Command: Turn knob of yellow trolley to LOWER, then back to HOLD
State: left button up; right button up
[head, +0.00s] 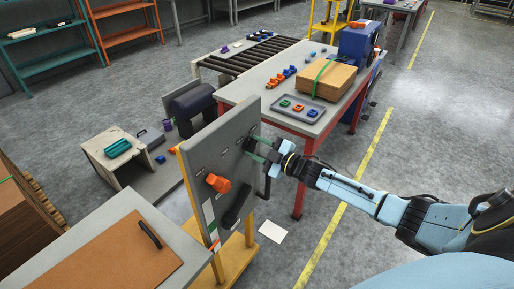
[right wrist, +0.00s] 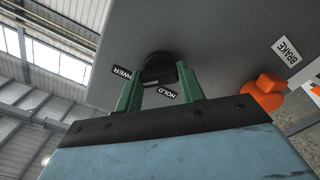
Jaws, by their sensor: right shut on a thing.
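The yellow trolley (head: 236,258) carries an upright grey panel (head: 213,150). A black knob (right wrist: 158,66) sits on the panel, between the green fingers of my right gripper (right wrist: 158,78). The gripper is shut on this knob. The HOLD label (right wrist: 168,94) lies beside the knob in the right wrist view. The LOWER label (right wrist: 122,72) is partly covered by a finger. I cannot tell for certain which label the knob points to. In the head view, my right gripper (head: 256,152) reaches the panel's upper right part from the right. My left gripper is out of view.
An orange knob (head: 218,183) beside the BRAKE label (right wrist: 287,51) and a black handle (head: 237,206) are on the same panel. A red-legged table (head: 258,100) with a cardboard box (head: 327,80) and a tray (head: 298,108) stands behind. A cork-topped table (head: 115,255) is front left.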

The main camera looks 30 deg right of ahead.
jog(key=o, duration=1)
jog(key=shift+c, duration=0.2)
jog(key=shift+s, duration=0.1)
jog(key=v, duration=1.3)
jog(key=shift+s, duration=0.1)
jog(key=s+d+f+m+g+h+b, duration=0.15)
jog(key=s+f, duration=0.25)
jog(key=f, duration=0.6)
jog(key=s+f+m+g+h, duration=0.2)
jog(key=s+f+m+h, duration=0.15)
jog(key=f, duration=0.65)
jog(key=s+f+m+g+h+b, duration=0.15)
jog(key=s+f, duration=0.25)
jog(key=f, duration=0.5)
jog(key=s+a+f+m+g+b, duration=0.1)
jog(key=s+a+f+g, duration=0.2)
jog(key=s+a+f, duration=0.2)
jog(key=s+a+f+m+g+b, duration=0.1)
jog(key=s+a+f+g, duration=0.3)
jog(key=s+f, duration=0.5)
jog(key=s+a+f+m+g, duration=0.2)
jog(key=s+a+f, duration=0.5)
jog(key=s, duration=0.8)
jog(key=shift+g+b, duration=0.4)
jog(key=shift+g, duration=0.4)
